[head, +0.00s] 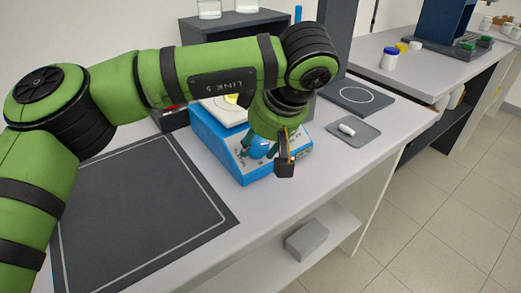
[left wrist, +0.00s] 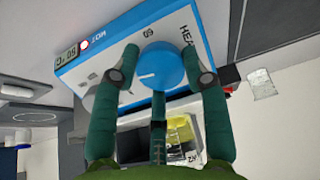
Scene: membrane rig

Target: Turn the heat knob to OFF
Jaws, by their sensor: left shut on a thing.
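The blue hotplate (head: 225,150) stands on the bench with its front panel facing me. Its blue heat knob (left wrist: 165,66) is on the panel in the left wrist view, with a white pointer line toward the left of the picture. My left gripper (left wrist: 161,50) is shut on the knob, one green finger on each side. In the head view my left gripper (head: 259,150) is at the panel and partly hides the knob. My right gripper is not in view.
A dark outlined mat (head: 130,205) lies left of the hotplate. A grey pad (head: 366,138) with a small white thing lies to the right. The bench's front edge is close to the hotplate.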

